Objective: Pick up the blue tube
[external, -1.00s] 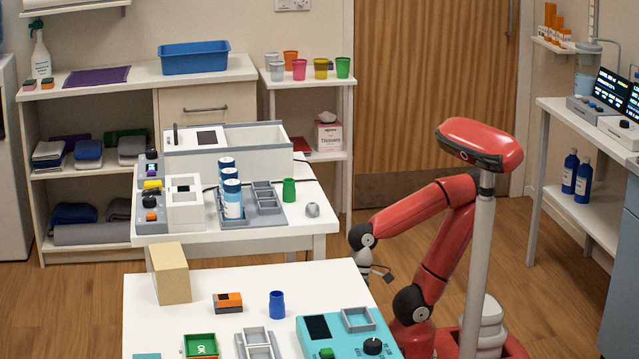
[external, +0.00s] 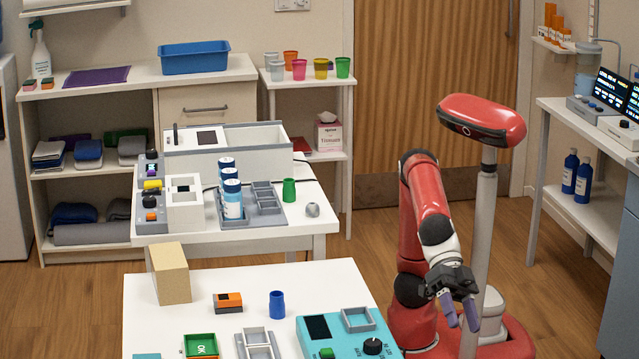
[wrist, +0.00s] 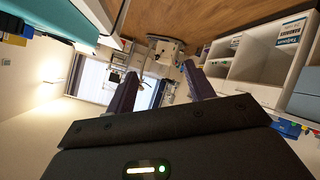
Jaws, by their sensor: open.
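The blue tube (external: 277,304) stands upright on the front white table (external: 245,280), right of the orange and black block, in the external view. My gripper (external: 460,316) is off to the right of that table, beyond its right edge and well apart from the tube. Its fingers point down and are apart, with nothing between them. In the wrist view my two fingers (wrist: 158,95) are spread with a gap between them. The tube does not show in the wrist view.
An orange and black block (external: 228,302), a tan block (external: 169,274), a green tray (external: 200,346), a grey tray (external: 243,345) and a teal device (external: 316,345) with a black knob share the table. The tabletop around the tube is clear behind it.

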